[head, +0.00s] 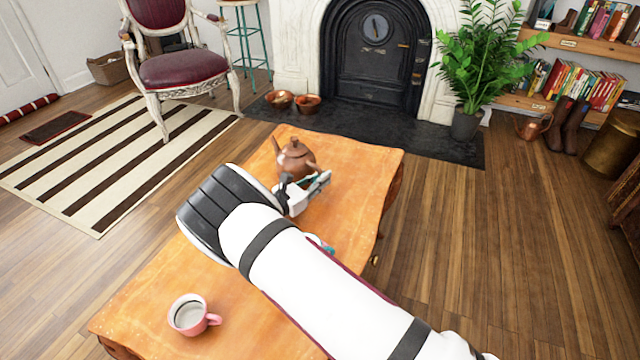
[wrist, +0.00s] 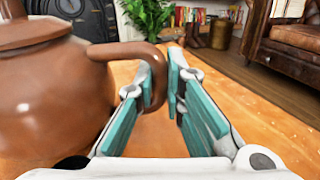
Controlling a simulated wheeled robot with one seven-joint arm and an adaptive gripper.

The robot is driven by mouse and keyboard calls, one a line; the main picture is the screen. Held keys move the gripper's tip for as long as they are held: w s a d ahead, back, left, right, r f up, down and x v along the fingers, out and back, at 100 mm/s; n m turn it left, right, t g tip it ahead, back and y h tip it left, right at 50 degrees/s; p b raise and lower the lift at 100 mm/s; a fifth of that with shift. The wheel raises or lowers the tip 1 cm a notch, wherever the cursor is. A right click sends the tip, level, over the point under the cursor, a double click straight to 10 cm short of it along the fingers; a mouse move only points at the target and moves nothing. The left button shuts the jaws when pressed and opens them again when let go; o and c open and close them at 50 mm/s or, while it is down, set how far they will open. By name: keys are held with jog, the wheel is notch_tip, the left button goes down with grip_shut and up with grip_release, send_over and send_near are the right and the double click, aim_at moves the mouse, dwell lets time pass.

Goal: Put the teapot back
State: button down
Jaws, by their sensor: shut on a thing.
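A brown teapot (head: 293,158) with a lid and knob stands upright at the far part of the wooden table (head: 350,165). In the wrist view the teapot (wrist: 50,90) fills the left side, and its looped handle (wrist: 150,55) reaches in between the teal finger pads. My gripper (wrist: 160,95) is shut on the handle; in the head view my gripper (head: 305,190) is at the near right side of the teapot, partly hidden by my arm. Whether the teapot's base touches the table is hard to tell.
A pink mug (head: 189,314) stands at the table's near left. A small teal and white item (head: 322,245) is mostly hidden behind my arm. A fireplace (head: 375,60), a potted plant (head: 470,85) and a red chair (head: 180,65) stand beyond the table.

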jog(key=shift+f, duration=0.35)
jog(key=c, duration=2)
grip_release()
jog(key=shift+f, duration=0.2)
jog(key=o, duration=0.3)
jog(key=shift+o, duration=0.2)
jog(key=shift+r, duration=0.1)
jog(key=shift+s+a+r, duration=0.1)
jog(key=shift+s+a, duration=0.05)
jog(key=p+v, duration=0.2)
jog(key=v, duration=0.9)
jog(key=shift+s+a, duration=0.15)
jog(key=shift+s, duration=0.1)
